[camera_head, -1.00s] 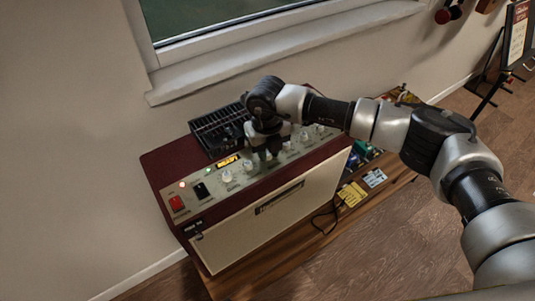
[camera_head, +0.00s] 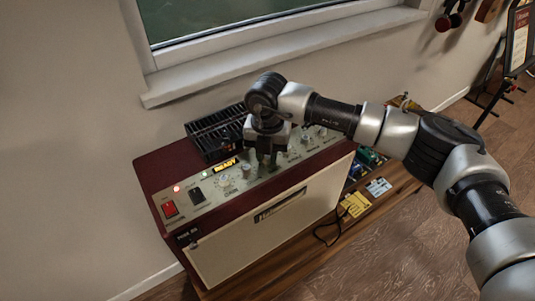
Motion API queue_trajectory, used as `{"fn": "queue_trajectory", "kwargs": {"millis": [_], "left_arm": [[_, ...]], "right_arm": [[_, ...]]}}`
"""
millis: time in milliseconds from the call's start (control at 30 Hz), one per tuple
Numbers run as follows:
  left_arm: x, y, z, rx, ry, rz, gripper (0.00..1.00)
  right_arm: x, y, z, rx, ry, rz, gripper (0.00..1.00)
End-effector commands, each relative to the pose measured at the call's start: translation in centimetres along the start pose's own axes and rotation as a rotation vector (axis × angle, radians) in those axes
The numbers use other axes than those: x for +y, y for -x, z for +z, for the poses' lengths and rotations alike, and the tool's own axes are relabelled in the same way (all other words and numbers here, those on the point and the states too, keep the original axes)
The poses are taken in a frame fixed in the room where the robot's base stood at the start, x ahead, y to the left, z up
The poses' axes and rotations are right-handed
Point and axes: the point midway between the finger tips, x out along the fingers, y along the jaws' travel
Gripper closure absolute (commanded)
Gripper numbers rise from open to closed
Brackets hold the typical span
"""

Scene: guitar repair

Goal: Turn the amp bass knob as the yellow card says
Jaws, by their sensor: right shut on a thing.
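The amp (camera_head: 281,228) is a dark red box with a cream front and a pale control panel on top. White knobs (camera_head: 225,181) line the panel, with a lit yellow READY display (camera_head: 225,166) behind them. My right gripper (camera_head: 268,163) reaches down onto the middle of the knob row and is shut on a knob, which its fingers hide. I cannot read that knob's label or see its pointer. The yellow card (camera_head: 355,204) lies on the wooden surface right of the amp; its writing is too small to read. My left gripper is not in view.
A red switch (camera_head: 170,209) and a black switch (camera_head: 197,195) sit at the panel's left end. A black slotted tray (camera_head: 216,133) stands behind the panel. A blue card (camera_head: 378,187) lies next to the yellow one. A dark cable (camera_head: 325,236) loops beside the amp. The window sill is behind.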

Motion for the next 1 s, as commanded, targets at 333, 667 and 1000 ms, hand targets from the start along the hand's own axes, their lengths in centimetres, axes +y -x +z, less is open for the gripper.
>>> {"fn": "queue_trajectory", "kwargs": {"millis": [333, 667, 1000], "left_arm": [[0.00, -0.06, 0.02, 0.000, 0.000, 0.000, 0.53], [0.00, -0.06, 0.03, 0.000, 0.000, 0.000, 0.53], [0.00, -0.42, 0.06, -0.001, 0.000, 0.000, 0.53]], "right_arm": [[-0.01, 0.05, 0.03, 0.000, -0.010, 0.000, 1.00], [0.00, 0.04, 0.02, 0.000, -0.009, 0.000, 0.53], [0.05, 0.94, 0.09, -0.003, -0.009, 0.003, 0.53]]}}
